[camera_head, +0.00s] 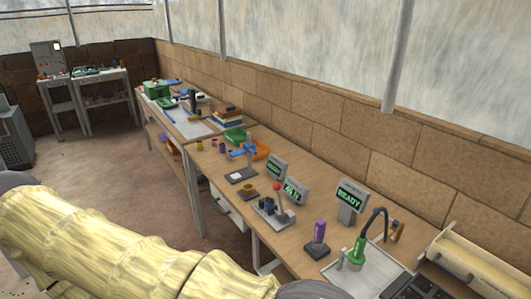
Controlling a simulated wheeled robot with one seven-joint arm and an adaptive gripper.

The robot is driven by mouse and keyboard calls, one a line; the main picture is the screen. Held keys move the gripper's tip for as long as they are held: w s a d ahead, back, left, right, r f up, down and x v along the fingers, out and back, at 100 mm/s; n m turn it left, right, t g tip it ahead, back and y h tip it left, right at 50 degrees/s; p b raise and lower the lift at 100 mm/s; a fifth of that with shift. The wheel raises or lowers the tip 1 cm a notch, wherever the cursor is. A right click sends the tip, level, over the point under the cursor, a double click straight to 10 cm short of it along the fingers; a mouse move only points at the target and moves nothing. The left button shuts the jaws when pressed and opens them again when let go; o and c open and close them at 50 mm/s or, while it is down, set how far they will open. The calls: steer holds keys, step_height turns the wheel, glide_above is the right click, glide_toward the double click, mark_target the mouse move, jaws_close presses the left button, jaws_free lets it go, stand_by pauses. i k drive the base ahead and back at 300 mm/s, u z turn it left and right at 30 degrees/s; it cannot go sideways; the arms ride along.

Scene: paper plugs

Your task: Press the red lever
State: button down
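The red lever shows in the head view as a red ball knob (276,186) on a thin upright stem. It stands on a small grey and dark press-like device (270,209) on the long wooden workbench. A small brown cup-like item (249,190) sits just left of the device. A large yellow ribbed form, which looks like my own arm, crosses the lower left of the view. My gripper is not visible, so its state and its distance from the lever do not show.
Small displays stand behind the lever, one reading READY (349,196). A purple cylinder on a dark base (318,238) and a green device with a hose (357,254) stand nearer. A block wall backs the bench.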

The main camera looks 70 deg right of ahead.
mark_target(277, 186)
steer(key=i, duration=0.4)
steer(key=z, duration=1.3)
steer(key=k, duration=0.85)
steer(key=z, duration=0.65)
